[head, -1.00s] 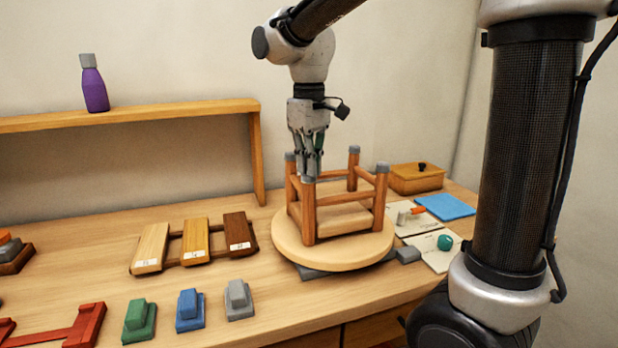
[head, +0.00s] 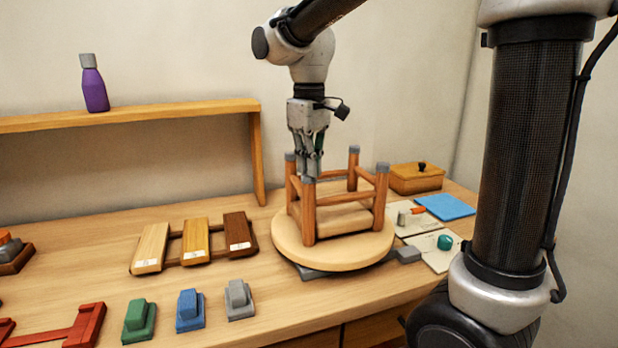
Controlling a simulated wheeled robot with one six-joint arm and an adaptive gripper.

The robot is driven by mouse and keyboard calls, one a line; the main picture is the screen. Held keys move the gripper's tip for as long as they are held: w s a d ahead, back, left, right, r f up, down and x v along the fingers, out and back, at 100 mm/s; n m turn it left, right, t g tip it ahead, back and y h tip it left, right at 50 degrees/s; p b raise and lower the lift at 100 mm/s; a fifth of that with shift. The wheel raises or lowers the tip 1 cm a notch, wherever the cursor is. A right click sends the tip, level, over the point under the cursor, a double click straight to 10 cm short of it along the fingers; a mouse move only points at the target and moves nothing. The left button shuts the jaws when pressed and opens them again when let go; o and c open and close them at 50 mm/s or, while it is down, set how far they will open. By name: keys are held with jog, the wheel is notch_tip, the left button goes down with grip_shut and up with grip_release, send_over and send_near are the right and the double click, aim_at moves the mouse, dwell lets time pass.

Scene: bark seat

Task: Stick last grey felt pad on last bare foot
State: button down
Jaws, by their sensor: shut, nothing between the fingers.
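A small wooden stool (head: 309,218) stands upside down, its legs pointing up, on a round pale turntable (head: 290,248). Grey caps show on the leg ends: the back left foot (head: 290,156), the back right foot (head: 354,150), the front right foot (head: 382,167) and the front left foot (head: 308,181). My gripper (head: 311,174) points straight down over the front left foot, its fingertips at or just above the grey there. It is shut with nothing held. Whether the fingertips touch that grey top cannot be told. A grey block (head: 239,300) sits on the bench front.
Green (head: 139,320) and blue (head: 189,309) blocks stand beside the grey one. A rack with wood samples (head: 195,241) lies left of the turntable. A lidded wooden box (head: 416,178), a blue cloth (head: 445,207) and cards (head: 438,258) lie to the right. A shelf (head: 130,115) stands behind.

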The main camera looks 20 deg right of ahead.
jog(key=shift+r, duration=2.95)
jog(key=shift+w, duration=0.15)
jog(key=f, duration=0.1)
jog(key=s+f, duration=0.1)
jog(key=f, duration=0.1)
jog(key=shift+d+f+m, duration=0.1)
jog(key=shift+d+m, duration=0.05)
jog(key=shift+m, duration=0.25)
jog(key=s+d+f+m+t, duration=0.2)
jog(key=s+d, duration=0.5)
jog(key=s, duration=0.2)
jog(key=s+d+f+m+t, duration=0.2)
jog(key=s+d+m, duration=0.1)
jog(key=s+d, duration=0.4)
jog(key=shift+s+d+f, duration=0.15)
jog(key=shift+s+d, duration=0.1)
jog(key=shift+s, duration=0.9)
